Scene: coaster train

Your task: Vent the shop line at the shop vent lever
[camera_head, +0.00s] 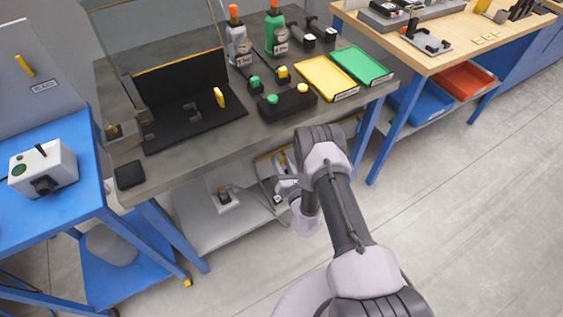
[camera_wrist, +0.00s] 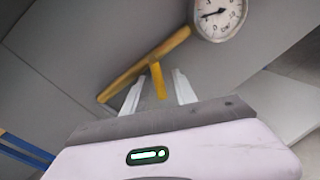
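In the wrist view, a yellow lever (camera_wrist: 158,82) hangs from a yellow pipe (camera_wrist: 132,78) that runs diagonally along a grey panel. I take this as the shop vent lever; no label is readable. My gripper (camera_wrist: 157,76) is open, with one finger on each side of the lever. Gaps show between the lever and both fingers. A round white gauge (camera_wrist: 219,14) sits just past the upper end of the pipe. In the head view, my gripper (camera_head: 284,187) is low under the front edge of the grey bench, small and partly hidden by my arm.
The grey bench top (camera_head: 185,168) is above my gripper, with a lower shelf (camera_head: 205,232) beneath. Yellow (camera_head: 325,77) and green (camera_head: 362,65) trays lie on top. A blue table (camera_head: 70,190) stands left, and a wooden-topped bench (camera_head: 455,50) right. The floor at right is clear.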

